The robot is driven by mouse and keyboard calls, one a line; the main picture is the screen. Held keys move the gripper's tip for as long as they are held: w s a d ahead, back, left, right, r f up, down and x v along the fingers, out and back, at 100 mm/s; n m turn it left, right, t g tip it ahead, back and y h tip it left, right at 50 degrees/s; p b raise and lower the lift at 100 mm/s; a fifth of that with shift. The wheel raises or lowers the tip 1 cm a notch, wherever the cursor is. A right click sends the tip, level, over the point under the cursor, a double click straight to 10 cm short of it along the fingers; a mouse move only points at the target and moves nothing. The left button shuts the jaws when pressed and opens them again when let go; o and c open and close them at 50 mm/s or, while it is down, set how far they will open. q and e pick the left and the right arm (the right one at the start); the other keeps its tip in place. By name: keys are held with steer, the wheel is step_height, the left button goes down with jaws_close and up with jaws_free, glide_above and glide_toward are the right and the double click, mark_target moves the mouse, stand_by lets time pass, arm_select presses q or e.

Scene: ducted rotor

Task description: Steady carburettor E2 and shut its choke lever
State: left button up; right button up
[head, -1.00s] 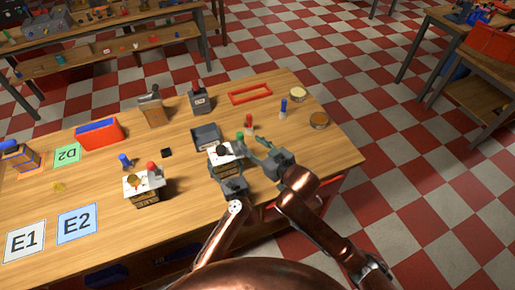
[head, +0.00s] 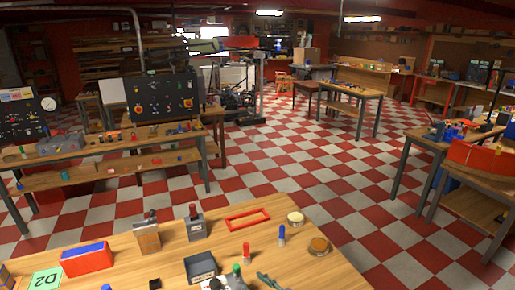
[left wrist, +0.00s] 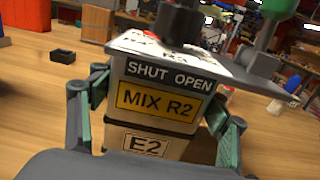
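Carburettor E2 (left wrist: 160,98) stands upright in the left wrist view, with "SHUT OPEN", "MIX R2" and "E2" labels. My left gripper (left wrist: 155,130) has a finger against each side of its body. A black knob (left wrist: 180,20) sits on its top plate. A grey stem (left wrist: 262,62) rises at the right, on the OPEN side.
Red, blue and capped pieces, a red frame (head: 247,218), a grey block (head: 196,225) and a red bin (head: 86,260) stand farther back. The bench (head: 150,268) has bare wood between them.

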arm_select(q)
steer(key=o, duration=0.4)
steer(key=shift+o, duration=0.2)
